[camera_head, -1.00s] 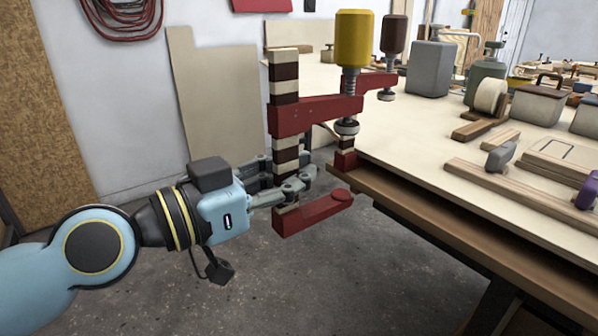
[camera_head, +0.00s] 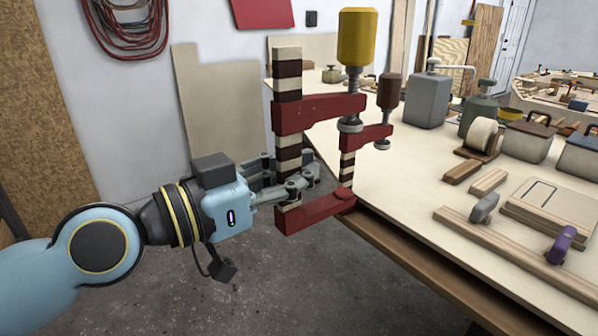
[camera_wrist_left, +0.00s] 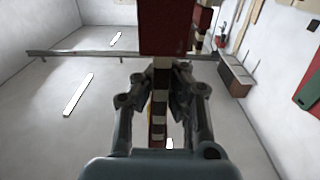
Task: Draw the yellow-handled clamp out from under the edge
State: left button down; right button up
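The yellow-handled clamp (camera_head: 306,115) stands upright at the table's near left corner. It has a red upper arm, a red lower jaw and a striped dark-and-cream bar. Its lower jaw hangs low in front of the table edge, its right tip overlapping the corner in the picture; I cannot tell whether it is clear of the underside. My left gripper (camera_head: 288,182) is shut on the bar, above the lower jaw. In the left wrist view its fingers (camera_wrist_left: 160,104) flank the striped bar, below a red block of the clamp (camera_wrist_left: 166,28). My right gripper is not in view.
A brown-handled clamp (camera_head: 389,92) stands close behind at the corner of the table (camera_head: 408,180). A grey block (camera_head: 427,100), a white roll (camera_head: 481,134) and wooden strips lie further right. The floor left of the table is open.

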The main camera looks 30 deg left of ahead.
aim_at(276, 120)
pick_arm(q)
notch_tip(276, 120, up, 7)
jog(key=p, duration=0.6)
jog(key=shift+r, duration=0.2)
jog(key=shift+f, duration=0.15)
